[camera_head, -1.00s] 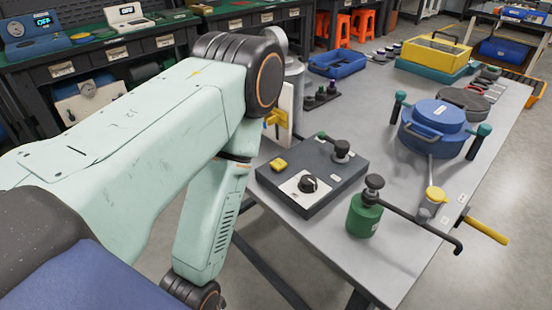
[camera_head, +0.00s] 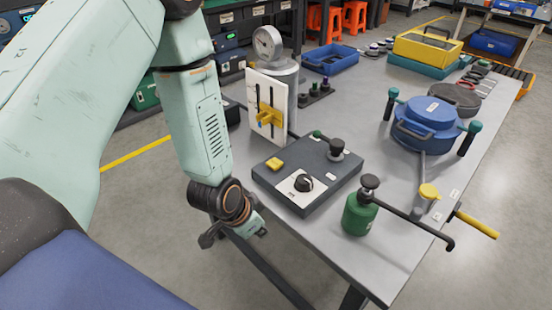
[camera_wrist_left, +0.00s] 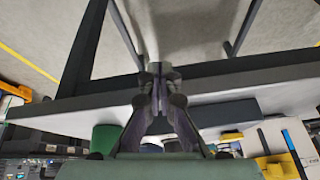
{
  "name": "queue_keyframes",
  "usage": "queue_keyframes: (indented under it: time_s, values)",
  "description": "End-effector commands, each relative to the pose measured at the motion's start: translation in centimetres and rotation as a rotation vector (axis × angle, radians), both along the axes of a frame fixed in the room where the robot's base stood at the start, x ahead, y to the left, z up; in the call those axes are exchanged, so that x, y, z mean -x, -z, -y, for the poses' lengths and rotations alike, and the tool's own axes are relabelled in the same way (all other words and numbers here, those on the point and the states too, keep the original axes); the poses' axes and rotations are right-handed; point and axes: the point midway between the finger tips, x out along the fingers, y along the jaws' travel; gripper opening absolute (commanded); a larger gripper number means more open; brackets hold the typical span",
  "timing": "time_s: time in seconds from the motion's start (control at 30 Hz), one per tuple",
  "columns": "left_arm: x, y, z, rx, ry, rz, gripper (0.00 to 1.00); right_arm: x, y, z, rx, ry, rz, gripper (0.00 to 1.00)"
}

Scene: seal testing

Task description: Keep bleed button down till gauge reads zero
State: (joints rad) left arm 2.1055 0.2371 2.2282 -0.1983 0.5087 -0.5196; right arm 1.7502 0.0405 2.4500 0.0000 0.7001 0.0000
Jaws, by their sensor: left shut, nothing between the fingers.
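The round white gauge (camera_head: 267,42) stands on top of a grey cylinder at the back left of the bench; its reading is too small to tell. A dark control box (camera_head: 310,170) lies in front, with a yellow button (camera_head: 275,164), a black knob (camera_head: 303,183) and a black-capped post on top. None is labelled legibly as the bleed button. My left gripper (camera_head: 262,232) is beside the bench's front-left edge, low and apart from the box. In the left wrist view its fingertips (camera_wrist_left: 160,70) are together and empty. My right gripper is not in view.
A white panel with a yellow slider (camera_head: 268,115) stands before the cylinder. A green bottle (camera_head: 359,214) with a long dark lever stands right of the box. A blue pot (camera_head: 427,125) is farther right. Bare floor lies left of the bench.

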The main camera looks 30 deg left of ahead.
Motion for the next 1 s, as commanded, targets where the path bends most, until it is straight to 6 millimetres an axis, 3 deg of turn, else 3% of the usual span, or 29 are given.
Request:
queue_keyframes:
  time_s: [0.03, 0.2, 0.4, 0.5, 0.63, 1.0]
  values:
    - [-2.5, -2.1, -0.4, -0.011, 0.042, 0.057, 0.0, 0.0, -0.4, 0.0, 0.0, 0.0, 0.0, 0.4]
    - [-9.0, -8.4, -1.9, -0.084, 0.212, 0.227, 0.0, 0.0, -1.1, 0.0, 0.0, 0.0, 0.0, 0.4]
    - [-14.1, -15.2, -3.6, -0.186, 0.363, 0.38, 0.0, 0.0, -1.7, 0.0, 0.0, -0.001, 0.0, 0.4]
    - [-15.4, -17.2, -4.2, -0.222, 0.407, 0.422, 0.0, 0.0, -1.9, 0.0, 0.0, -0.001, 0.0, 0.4]
    - [-16.0, -18.3, -4.5, -0.244, 0.43, 0.445, 0.0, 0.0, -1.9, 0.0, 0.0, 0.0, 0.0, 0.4]
    - [-16.1, -18.2, -4.5, -0.245, 0.433, 0.445, 0.0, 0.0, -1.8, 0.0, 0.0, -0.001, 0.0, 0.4]
